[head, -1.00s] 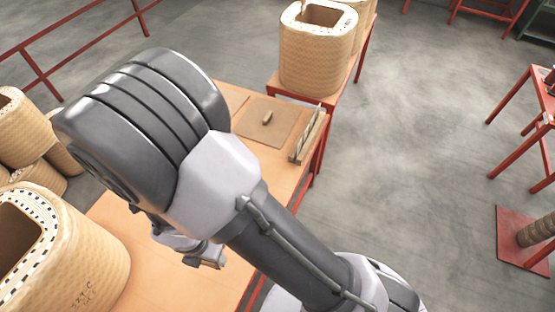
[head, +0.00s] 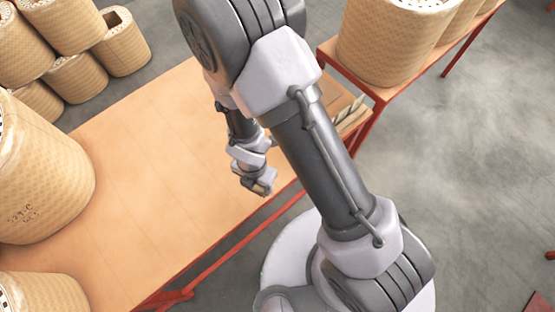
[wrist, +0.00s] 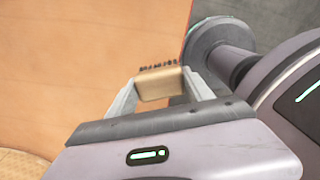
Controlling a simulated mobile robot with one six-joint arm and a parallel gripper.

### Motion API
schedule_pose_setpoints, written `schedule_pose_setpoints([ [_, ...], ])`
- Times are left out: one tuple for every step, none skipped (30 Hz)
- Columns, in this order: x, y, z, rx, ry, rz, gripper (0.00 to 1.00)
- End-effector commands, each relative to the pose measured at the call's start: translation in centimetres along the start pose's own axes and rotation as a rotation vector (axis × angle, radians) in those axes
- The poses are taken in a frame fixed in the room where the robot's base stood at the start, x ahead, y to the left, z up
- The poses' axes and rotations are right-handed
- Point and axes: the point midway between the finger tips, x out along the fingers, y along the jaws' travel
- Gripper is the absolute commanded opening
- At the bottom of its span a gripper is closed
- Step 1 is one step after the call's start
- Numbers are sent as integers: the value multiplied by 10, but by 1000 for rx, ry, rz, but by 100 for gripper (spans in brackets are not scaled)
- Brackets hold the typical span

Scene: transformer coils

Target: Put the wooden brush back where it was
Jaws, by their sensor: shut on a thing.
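The wooden brush (wrist: 160,88) shows in the wrist view as a small pale wooden block with a row of dark bristles along its far side. My gripper (wrist: 163,92) is shut on it, one finger at each end of the block. In the head view my gripper (head: 264,184) hangs over the right edge area of the orange-tan table (head: 135,165). I cannot make out the brush clearly in the head view. In the wrist view the table (wrist: 80,70) lies to the left, and its edge runs just beyond the brush, with floor past it.
A large woven coil (head: 40,175) stands on the table's left, with another coil (head: 40,295) below it. More coils stand at upper left. A red-framed table (head: 340,62) with a coil (head: 390,45) is at upper right. The table's middle is clear.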

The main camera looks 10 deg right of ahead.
Motion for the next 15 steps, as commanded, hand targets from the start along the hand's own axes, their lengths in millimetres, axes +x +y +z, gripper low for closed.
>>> schedule_pose_setpoints([
  [-6, -3, 18, 10, 1, -2, 16],
  [-6, -3, 30, 9, 1, -2, 16],
  [-6, -4, 44, 9, 1, -2, 16],
  [-6, -4, 54, 8, 1, -2, 16],
  [-6, -5, 63, 7, 1, -2, 16],
  [-4, -6, 74, 6, 1, -2, 16],
  [-4, -6, 80, 5, 1, -2, 16],
  [-3, -6, 85, 3, 1, -2, 16],
  [0, -6, 90, 1, 1, -1, 16],
  [2, -6, 93, 0, 1, -1, 16],
  [5, -6, 95, 0, 0, -1, 16],
  [11, -6, 96, -1, 0, 0, 16],
  [17, -6, 97, -1, 0, 0, 16],
  [24, -6, 97, -2, 0, 0, 16],
  [34, -6, 96, -1, 0, 0, 16],
])
